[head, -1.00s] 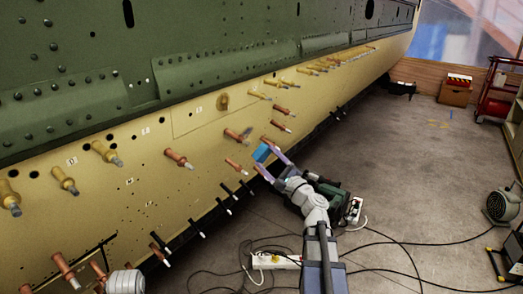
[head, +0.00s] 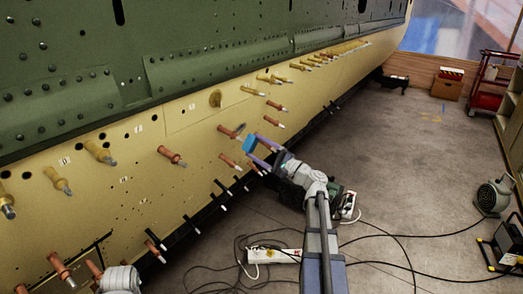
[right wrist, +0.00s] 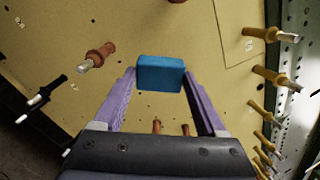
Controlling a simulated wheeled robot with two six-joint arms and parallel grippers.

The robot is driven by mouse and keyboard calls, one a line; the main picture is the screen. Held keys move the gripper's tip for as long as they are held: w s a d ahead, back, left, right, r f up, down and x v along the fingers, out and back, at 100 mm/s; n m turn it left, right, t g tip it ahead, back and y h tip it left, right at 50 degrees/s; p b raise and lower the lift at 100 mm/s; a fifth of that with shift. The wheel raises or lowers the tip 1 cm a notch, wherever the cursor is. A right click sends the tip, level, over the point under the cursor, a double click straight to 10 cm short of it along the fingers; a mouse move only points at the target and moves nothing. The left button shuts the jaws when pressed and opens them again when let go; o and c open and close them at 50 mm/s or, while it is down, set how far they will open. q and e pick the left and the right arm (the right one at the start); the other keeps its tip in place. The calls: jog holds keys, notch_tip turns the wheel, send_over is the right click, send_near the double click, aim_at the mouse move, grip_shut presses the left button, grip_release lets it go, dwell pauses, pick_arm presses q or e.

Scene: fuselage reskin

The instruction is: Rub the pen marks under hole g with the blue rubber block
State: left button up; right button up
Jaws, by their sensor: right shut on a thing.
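The blue rubber block (head: 249,145) is held in my right gripper (head: 257,149), between its purple fingertips, in front of the tan skin panel (head: 205,135). In the right wrist view the block (right wrist: 160,74) spans the fingertips (right wrist: 160,82), with the tan panel behind it. I cannot tell whether the block touches the panel. Small dark specks show on the panel, but I cannot make out which are pen marks. Small white letter labels sit along the panel; I cannot read which one marks hole g.
Copper fasteners (head: 171,155) and yellow fasteners (head: 100,152) stick out of the panel around the block. Black fasteners with pale tips (head: 222,186) line the lower edge. A power strip (head: 273,255) and cables lie on the floor.

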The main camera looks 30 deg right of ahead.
jog(key=shift+p+x, duration=0.4)
jog(key=shift+x, duration=1.65)
jog(key=shift+x, duration=1)
jog(key=shift+w+d, duration=0.1)
jog(key=shift+w+d, duration=0.2)
jog(key=shift+d, duration=0.45)
jog(key=shift+w+d, duration=0.2)
jog(key=shift+d, duration=0.4)
jog(key=shift+w+d, duration=0.25)
jog(key=shift+d, duration=0.4)
jog(key=shift+d, duration=0.1)
jog(key=shift+w+d, duration=0.3)
jog(key=shift+d, duration=0.3)
jog(key=shift+w+d, duration=0.3)
jog(key=shift+d, duration=0.3)
jog(key=shift+w+d, duration=0.35)
jog(key=shift+d, duration=0.25)
jog(key=shift+s, duration=0.1)
